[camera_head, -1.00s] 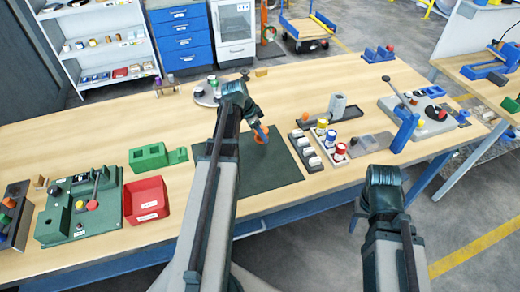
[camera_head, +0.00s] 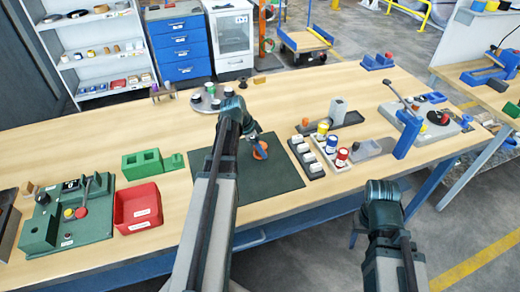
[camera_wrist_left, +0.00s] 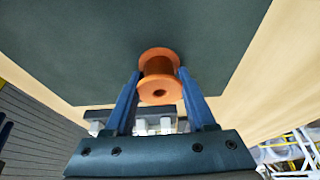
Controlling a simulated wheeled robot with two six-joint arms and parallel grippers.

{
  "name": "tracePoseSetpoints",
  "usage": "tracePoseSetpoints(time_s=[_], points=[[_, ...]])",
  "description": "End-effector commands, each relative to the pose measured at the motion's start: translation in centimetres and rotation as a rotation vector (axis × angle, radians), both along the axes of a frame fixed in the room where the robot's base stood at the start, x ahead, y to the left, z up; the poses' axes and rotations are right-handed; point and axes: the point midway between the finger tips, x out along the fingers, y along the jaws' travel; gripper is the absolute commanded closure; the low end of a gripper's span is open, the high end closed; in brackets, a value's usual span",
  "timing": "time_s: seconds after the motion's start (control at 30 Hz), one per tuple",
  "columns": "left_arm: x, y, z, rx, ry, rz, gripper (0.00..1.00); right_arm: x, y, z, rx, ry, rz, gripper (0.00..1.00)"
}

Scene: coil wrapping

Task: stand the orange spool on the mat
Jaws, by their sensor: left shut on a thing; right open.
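The orange spool (camera_head: 260,151) is over the dark green mat (camera_head: 275,182), towards the mat's far right part in the head view. My left gripper (camera_head: 257,145) is shut on it. In the left wrist view the orange spool (camera_wrist_left: 159,72) sits between the two blue fingers, with both flanges, its darker middle and a hole in the near flange showing. The mat (camera_wrist_left: 80,40) fills the background there. I cannot tell whether the spool touches the mat. My right gripper (camera_head: 355,236) is open, mostly hidden by its arm, off the table's front edge.
Right of the mat are a dark tray of white pieces (camera_head: 306,155) and a tray with yellow, blue and red spools (camera_head: 331,150). Left are a green block (camera_head: 143,163) and a red bin (camera_head: 137,206). A round grey plate (camera_head: 207,99) stands behind. Bare table lies between.

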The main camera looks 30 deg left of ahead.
Motion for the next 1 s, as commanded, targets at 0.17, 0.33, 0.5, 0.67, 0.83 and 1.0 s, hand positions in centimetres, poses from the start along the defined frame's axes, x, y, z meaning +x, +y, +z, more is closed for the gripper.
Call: tracePoseSetpoints(time_s=[0.17, 0.33, 0.5, 0.67, 0.83, 1.0], points=[[0.0, 0.0, -0.2, 0.000, 0.000, 0.000, 0.30, 0.0, 0.0, -0.3, 0.000, 0.000, 0.000, 0.45], [0.0, 0.0, -0.3, 0.000, 0.000, 0.000, 0.14, 0.0, 0.0, -0.3, 0.000, 0.000, 0.000, 0.45], [0.0, 0.0, -0.2, 0.000, 0.000, 0.000, 0.14, 0.0, 0.0, -0.2, 0.000, 0.000, 0.000, 0.45], [0.0, 0.0, 0.1, 0.000, 0.000, 0.000, 0.14, 0.0, 0.0, 0.1, 0.000, 0.000, 0.000, 0.45], [-0.3, 0.2, 1.2, 0.000, 0.000, 0.000, 0.14, 0.0, 0.0, 1.2, 0.000, 0.000, 0.000, 0.45], [-0.9, 0.7, 3.3, 0.000, 0.000, 0.000, 0.14, 0.0, 0.0, 3.3, 0.000, 0.000, 0.000, 0.45]])
